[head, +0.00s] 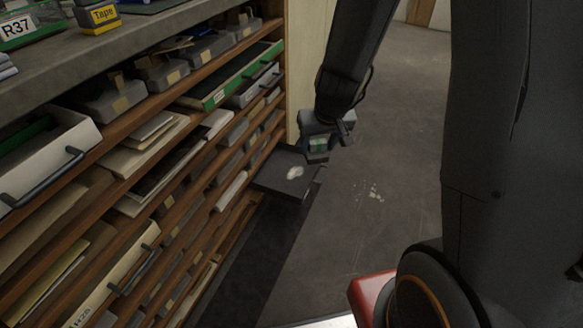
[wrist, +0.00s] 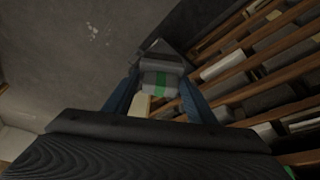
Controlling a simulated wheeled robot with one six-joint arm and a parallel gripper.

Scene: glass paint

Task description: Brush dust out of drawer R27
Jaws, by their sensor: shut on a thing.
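A dark, flat drawer (head: 268,180) stands out from the lower right of the shelving in the head view. A small pale patch of dust (head: 294,172) lies on it. No label on it can be read. My gripper (head: 318,143) is just above the drawer's far right part. In the wrist view my gripper's blue fingers (wrist: 160,92) are shut on a pale grey block with a green band (wrist: 159,82), likely the brush's handle. Bristles cannot be made out, nor whether it touches the drawer.
Wooden shelving with several drawers and papers fills the left; an open white drawer (head: 48,150) and a green-edged drawer (head: 232,78) jut out. A yellow tape box (head: 98,18) is on top. Pale specks (head: 375,193) lie on the open floor right of the drawer. A red object (head: 368,290) is in front.

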